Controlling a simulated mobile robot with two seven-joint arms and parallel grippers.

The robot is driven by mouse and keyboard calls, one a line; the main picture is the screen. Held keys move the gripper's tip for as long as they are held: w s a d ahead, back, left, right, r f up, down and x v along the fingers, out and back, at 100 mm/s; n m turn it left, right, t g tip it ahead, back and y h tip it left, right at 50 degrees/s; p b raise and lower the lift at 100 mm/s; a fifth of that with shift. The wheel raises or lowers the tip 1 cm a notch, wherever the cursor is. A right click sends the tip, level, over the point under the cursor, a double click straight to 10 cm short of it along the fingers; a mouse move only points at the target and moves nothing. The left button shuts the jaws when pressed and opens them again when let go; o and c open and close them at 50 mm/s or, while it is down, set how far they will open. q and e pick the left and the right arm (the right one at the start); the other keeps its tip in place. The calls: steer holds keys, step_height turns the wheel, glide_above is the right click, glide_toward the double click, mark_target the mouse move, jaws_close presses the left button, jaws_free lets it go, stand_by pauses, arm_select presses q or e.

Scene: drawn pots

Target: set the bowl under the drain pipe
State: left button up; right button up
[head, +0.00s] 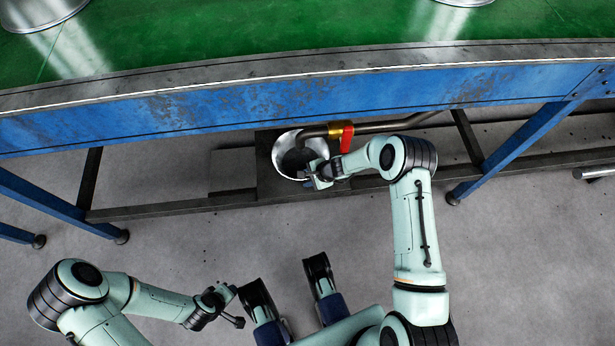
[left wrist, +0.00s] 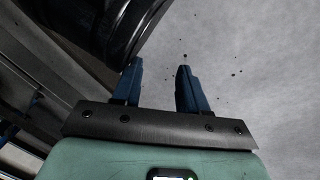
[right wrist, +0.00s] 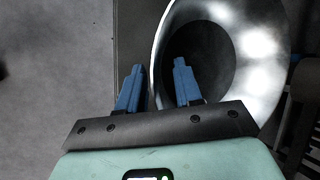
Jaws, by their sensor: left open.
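The bowl (head: 284,146) is shiny metal and rests on a dark low board under the blue table. The drain pipe (head: 378,127) runs below the table edge, and its bent end with a brass fitting and red handle (head: 347,138) lies over the bowl's far right rim in the head view. My right gripper (head: 309,178) is at the bowl's near right rim. In the right wrist view the gripper (right wrist: 159,80) is open, with the rim of the bowl (right wrist: 262,60) between its fingers. My left gripper (head: 233,302) is open and empty over the floor; it also shows in the left wrist view (left wrist: 158,75).
The blue table (head: 200,120) with a green top (head: 250,35) spans the back, its legs and low dark rails (head: 160,210) around the bowl. A metal tube (head: 594,172) lies at the right. The grey floor (head: 180,245) in front is clear.

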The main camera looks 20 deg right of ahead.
steer(key=p+v, duration=0.1)
steer(key=v, duration=0.3)
steer(key=shift+r, duration=0.25)
steer(key=p+v, duration=0.2)
steer(key=v, duration=0.4)
arm_select(q)
steer(key=shift+h, duration=0.3)
steer(key=r, duration=0.1)
steer(key=d+r, duration=0.1)
steer(key=r, duration=0.1)
steer(key=d+r, duration=0.1)
steer(key=shift+s+r, duration=0.1)
steer(key=shift+r, duration=0.25)
arm_select(e)
steer(key=s+a+f+n+g, duration=0.1)
steer(key=s+a+f+n, duration=0.1)
steer(key=s+n, duration=0.2)
steer(key=s+a+f+n+h, duration=0.1)
steer(key=s+n, duration=0.3)
steer(key=s, duration=0.7)
steer(key=s+a+f+n+g+h, duration=0.1)
steer(key=s+a+f+n, duration=0.1)
steer(key=s+a+n, duration=0.2)
steer(key=s, duration=0.3)
steer(key=shift+s+f+n+g, duration=0.3)
steer(key=shift+f+n, duration=0.05)
steer(key=shift+n, duration=0.05)
